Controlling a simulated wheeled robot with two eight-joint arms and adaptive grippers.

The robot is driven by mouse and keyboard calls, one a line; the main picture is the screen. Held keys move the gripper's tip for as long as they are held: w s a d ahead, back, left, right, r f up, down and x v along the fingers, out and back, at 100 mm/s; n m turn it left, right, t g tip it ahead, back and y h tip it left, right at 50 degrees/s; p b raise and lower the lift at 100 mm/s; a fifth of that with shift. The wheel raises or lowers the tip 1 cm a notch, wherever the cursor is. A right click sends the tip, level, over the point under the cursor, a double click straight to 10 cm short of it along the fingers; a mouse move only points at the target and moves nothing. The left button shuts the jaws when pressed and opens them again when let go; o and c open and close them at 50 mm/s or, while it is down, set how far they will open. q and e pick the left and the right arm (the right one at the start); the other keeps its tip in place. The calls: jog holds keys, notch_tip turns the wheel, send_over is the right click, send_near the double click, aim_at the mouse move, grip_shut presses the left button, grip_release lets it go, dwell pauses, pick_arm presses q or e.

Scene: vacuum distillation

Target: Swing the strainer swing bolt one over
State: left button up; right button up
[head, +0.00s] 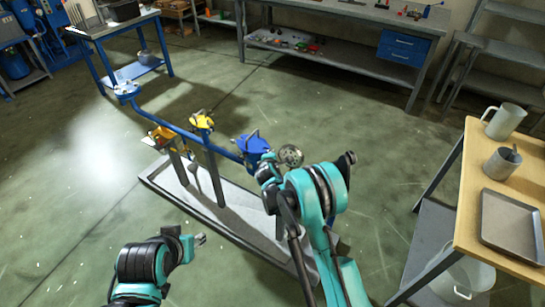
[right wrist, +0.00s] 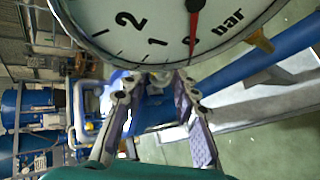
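The blue strainer (head: 252,145) sits on the blue pipe above the grey skid, with a round pressure gauge (head: 291,156) beside it. The swing bolt cannot be made out clearly; my right arm and the gauge crowd that spot. My right gripper (right wrist: 157,82) is at the strainer, its two fingers apart just under the gauge dial (right wrist: 165,25) in the right wrist view. Pale and blue metal shows between the fingertips, but I see no clear grip. My left gripper (head: 200,240) is low at the left, away from the strainer; its finger gap is too small to judge.
The grey skid tray (head: 160,182) carries the pipe, with yellow-topped valves (head: 202,121) left of the strainer. A wooden-topped table (head: 465,215) with jugs and a metal tray stands at right. A workbench (head: 335,65) stands behind. Open floor lies between.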

jog(key=d+v, duration=0.1)
jog(key=v, duration=0.5)
jog(key=shift+s+a, duration=0.3)
jog(key=shift+a, duration=0.2)
jog(key=shift+r, duration=0.1)
